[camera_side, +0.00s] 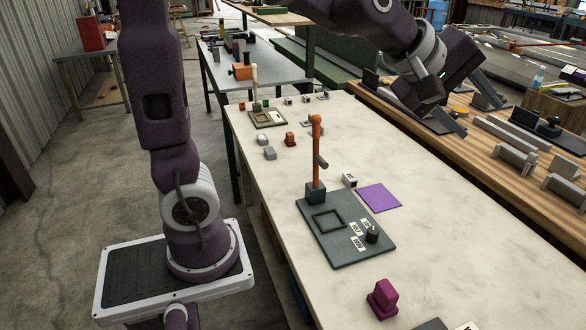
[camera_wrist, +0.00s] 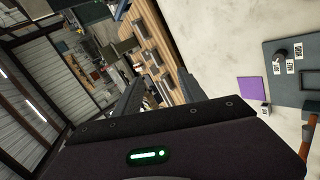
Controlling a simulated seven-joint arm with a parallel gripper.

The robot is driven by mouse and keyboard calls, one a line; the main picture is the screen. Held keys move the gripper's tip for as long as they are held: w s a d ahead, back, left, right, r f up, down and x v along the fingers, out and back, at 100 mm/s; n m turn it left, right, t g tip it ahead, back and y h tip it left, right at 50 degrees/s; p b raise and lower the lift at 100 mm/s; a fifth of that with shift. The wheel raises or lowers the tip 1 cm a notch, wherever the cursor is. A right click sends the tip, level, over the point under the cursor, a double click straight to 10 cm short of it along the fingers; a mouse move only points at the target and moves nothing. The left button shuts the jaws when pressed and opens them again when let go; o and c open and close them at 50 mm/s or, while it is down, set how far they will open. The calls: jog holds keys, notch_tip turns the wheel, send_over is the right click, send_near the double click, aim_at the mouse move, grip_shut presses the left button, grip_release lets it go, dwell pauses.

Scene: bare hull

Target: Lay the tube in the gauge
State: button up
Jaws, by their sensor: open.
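A dark grey plate fixture (camera_side: 345,246), which may be the gauge, lies on the pale table with a square frame outlined on it. An orange post (camera_side: 317,150) rises from its back corner, with a short grey cylinder sticking out partway up. A dark round knob (camera_side: 372,234) stands on the plate beside small printed labels. I cannot tell which piece is the tube. My gripper (camera_side: 483,118) is open and empty, high and well to the right of the plate. In the wrist view my gripper's fingers (camera_wrist: 160,88) are apart with nothing between them; the plate (camera_wrist: 296,90) shows at the right edge.
A purple square (camera_side: 379,197) and a small white block (camera_side: 349,180) lie behind the plate. A magenta block (camera_side: 383,299) stands at the front. Small blocks and a tan tray (camera_side: 268,124) sit at the far end. A wooden bench (camera_side: 480,150) with grey pieces runs along the right.

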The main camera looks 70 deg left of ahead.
jog(key=s+f+m+g, duration=0.1)
jog(key=s+m, duration=0.5)
jog(key=s, duration=0.5)
jog(key=shift+a+g, duration=0.15)
jog(key=shift+g, duration=0.25)
jog(key=shift+o, duration=0.5)
jog(key=s+a+f+m+g, duration=0.1)
jog(key=s+a+f+m, duration=0.1)
jog(key=s, duration=0.6)
jog(key=s+a+f+m+g+y, duration=0.1)
jog(key=s+a+f+m+g, duration=0.1)
jog(key=s+f+m, duration=0.2)
jog(key=s+m, duration=0.2)
jog(key=s, duration=0.2)
jog(key=shift+s+a+f+m+y, duration=0.2)
jog(key=shift+s+m+y, duration=0.1)
jog(key=shift+w, duration=0.1)
